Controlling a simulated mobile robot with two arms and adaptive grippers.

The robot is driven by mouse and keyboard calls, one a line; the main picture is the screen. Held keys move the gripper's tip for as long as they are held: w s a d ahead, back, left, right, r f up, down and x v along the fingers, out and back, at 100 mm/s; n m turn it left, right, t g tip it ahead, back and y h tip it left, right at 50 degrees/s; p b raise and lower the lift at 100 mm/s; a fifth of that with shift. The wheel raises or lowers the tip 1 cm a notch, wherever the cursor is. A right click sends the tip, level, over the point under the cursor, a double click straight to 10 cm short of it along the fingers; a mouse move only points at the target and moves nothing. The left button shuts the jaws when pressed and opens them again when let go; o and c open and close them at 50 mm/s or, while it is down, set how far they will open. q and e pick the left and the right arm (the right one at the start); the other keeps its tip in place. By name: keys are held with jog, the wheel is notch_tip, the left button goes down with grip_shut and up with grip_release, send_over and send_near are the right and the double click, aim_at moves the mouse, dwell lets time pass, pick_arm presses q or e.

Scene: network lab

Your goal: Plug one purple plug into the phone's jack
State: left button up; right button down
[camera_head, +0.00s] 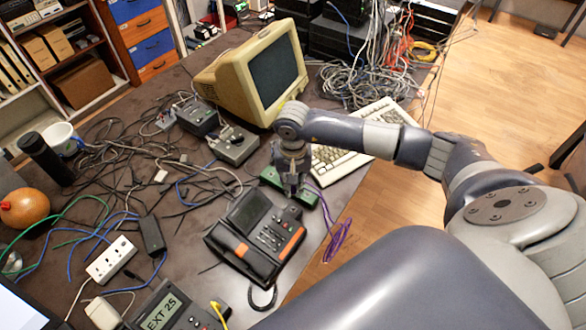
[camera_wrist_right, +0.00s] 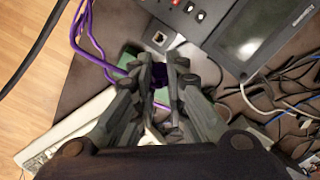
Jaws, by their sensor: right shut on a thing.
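The dark desk phone (camera_head: 262,238) with a screen and orange strip lies near the table's right edge. It also shows at the top right of the right wrist view (camera_wrist_right: 215,22), with a grey jack (camera_wrist_right: 158,38) at its side facing my gripper. My right gripper (camera_head: 293,187) is just behind the phone. In the right wrist view my right gripper (camera_wrist_right: 160,62) is shut on a purple plug (camera_wrist_right: 160,94), mostly hidden between the fingers. The jack lies just beyond the fingertips, apart from the plug. Purple cable (camera_head: 338,240) hangs over the table edge. My left gripper is out of view.
A green block (camera_head: 271,176) lies beside my right gripper. A white keyboard (camera_head: 335,157) and an old monitor (camera_head: 262,72) stand behind. A second device reading EXT 25 (camera_head: 163,312) is at the front. Tangled cables (camera_head: 125,150) cover the table's left half.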

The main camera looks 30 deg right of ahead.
jog(key=s+n, duration=0.1)
jog(key=n, duration=0.5)
jog(key=n+b, duration=0.1)
jog(key=n, duration=0.3)
send_over(294, 212)
jog(key=shift+f, duration=2.2)
jog(key=shift+f+n+b, duration=0.1)
jog(key=shift+n+b, duration=0.2)
jog(key=shift+b, duration=0.3)
jog(key=shift+f+b, duration=0.8)
jog(key=shift+b, duration=0.35)
jog(key=c, duration=1.5)
grip_release()
jog(key=shift+c, duration=0.2)
jog(key=shift+r, duration=0.1)
